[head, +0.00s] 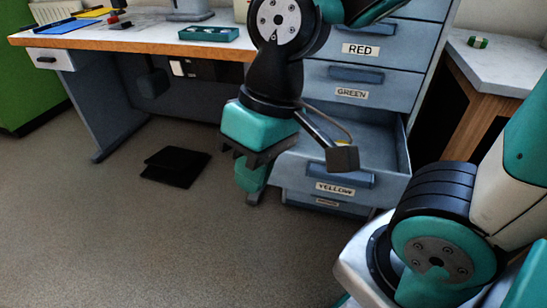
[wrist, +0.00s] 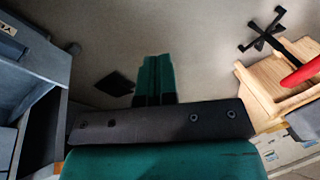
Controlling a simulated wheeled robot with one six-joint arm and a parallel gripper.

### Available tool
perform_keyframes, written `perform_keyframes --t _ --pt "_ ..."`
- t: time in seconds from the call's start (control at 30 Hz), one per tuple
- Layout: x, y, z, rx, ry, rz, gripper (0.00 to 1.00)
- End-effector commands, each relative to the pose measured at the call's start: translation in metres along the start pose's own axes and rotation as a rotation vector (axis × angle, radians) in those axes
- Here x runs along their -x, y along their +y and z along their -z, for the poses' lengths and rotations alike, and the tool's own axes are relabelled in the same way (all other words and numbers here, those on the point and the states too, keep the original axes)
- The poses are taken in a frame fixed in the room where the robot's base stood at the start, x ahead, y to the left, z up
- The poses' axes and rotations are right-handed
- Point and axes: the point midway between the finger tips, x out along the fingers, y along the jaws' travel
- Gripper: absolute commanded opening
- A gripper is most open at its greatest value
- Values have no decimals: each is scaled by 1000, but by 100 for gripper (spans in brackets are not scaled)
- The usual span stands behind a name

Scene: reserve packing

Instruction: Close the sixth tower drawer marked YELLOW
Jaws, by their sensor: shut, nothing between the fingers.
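The YELLOW drawer (head: 385,188) of the blue-grey tower is pulled out, with its open inside showing behind its front. Its label (head: 335,188) sits below a blue handle. In the wrist view the drawer (wrist: 35,62) is at the left edge, with part of a label showing. In the wrist view the teal fingers (wrist: 156,80) are together and empty, to the right of the drawer.
The RED (head: 390,50) and GREEN (head: 395,92) drawers above look shut. Another labelled drawer (head: 327,202) lies just below. A desk (head: 120,40) stands left of the tower and a wooden-sided bench (head: 490,70) right. A black flat object (head: 176,166) lies on the open floor.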

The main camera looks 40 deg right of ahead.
Motion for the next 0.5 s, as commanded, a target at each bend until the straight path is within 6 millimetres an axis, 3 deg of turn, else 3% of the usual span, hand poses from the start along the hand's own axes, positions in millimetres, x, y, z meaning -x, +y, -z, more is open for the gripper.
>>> perform_keyframes --t 0.27,0.5 --pt "-21 50 42 -866 -14 -253 0" --pt "-44 97 67 -1592 199 -528 0"
